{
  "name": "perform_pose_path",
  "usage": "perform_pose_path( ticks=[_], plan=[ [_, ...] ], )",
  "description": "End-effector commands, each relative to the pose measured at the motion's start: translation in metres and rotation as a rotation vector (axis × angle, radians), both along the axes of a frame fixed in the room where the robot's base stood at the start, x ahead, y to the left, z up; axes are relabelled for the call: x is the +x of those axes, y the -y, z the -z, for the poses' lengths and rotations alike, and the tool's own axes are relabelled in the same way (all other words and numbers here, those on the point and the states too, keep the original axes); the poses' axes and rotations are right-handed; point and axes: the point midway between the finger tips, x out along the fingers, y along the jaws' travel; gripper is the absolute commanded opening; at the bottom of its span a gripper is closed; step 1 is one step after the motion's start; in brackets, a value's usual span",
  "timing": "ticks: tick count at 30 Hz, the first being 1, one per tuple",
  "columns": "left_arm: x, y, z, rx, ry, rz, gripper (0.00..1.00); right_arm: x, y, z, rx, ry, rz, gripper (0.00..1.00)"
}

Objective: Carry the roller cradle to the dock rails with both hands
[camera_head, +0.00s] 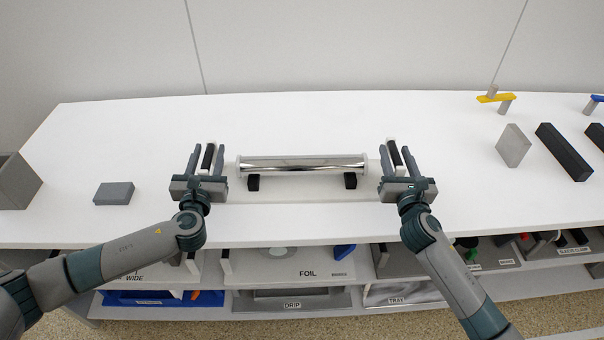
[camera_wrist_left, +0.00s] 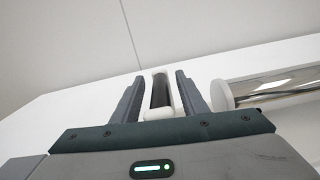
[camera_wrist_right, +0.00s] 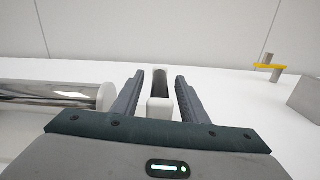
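The roller cradle (camera_head: 300,192) is a low white base on the white table, carrying a shiny metal roller (camera_head: 300,163) on black supports. White end handles with dark grips stand at its left (camera_head: 208,158) and right (camera_head: 395,153) ends. My left gripper (camera_head: 206,165) is open, its fingers on either side of the left handle (camera_wrist_left: 160,113), with gaps visible in the left wrist view. My right gripper (camera_head: 397,160) is open, its fingers on either side of the right handle (camera_wrist_right: 160,108), also with gaps. The dock rails may be the two black bars (camera_head: 563,152) at right, partly cut off.
A grey plate (camera_head: 513,146) and a yellow-topped piece (camera_head: 495,98) stand at right. The table behind the cradle is clear.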

Motion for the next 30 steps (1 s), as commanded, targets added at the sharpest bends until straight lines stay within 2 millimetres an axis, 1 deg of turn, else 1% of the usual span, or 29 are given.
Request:
perform_pose_path(
  ticks=[1,2,3,5,6,7,30],
  plan=[
    [-0.0001,0.0,-0.0001,0.0,0.0,0.0,0.4,-0.0001,0.0,0.0,0.0,0.0,0.0,0.4],
    [-0.0001,0.0,-0.0001,0.0,0.0,0.0,0.35,-0.0001,0.0,0.0,0.0,0.0,0.0,0.35],
    [-0.0001,0.0,-0.0001,0.0,0.0,0.0,0.25,-0.0001,0.0,0.0,0.0,0.0,0.0,0.25],
    [-0.0002,0.0,-0.0001,0.0,0.0,0.0,0.11,-0.0002,0.0,0.0,0.0,0.0,0.0,0.11],
    [-0.0002,0.0,-0.0001,0.0,0.0,0.0,0.01,-0.0002,0.0,0.0,0.0,0.0,0.0,0.01],
    [-0.0002,0.0,-0.0001,0.0,0.0,0.0,0.0,-0.0002,0.0,0.0,0.0,0.0,0.0,0.0],
    [-0.0002,-0.0008,-0.0001,0.004,0.001,-0.001,0.0,-0.0003,0.0001,0.0001,0.004,-0.001,0.0,0.0]
  ],
)
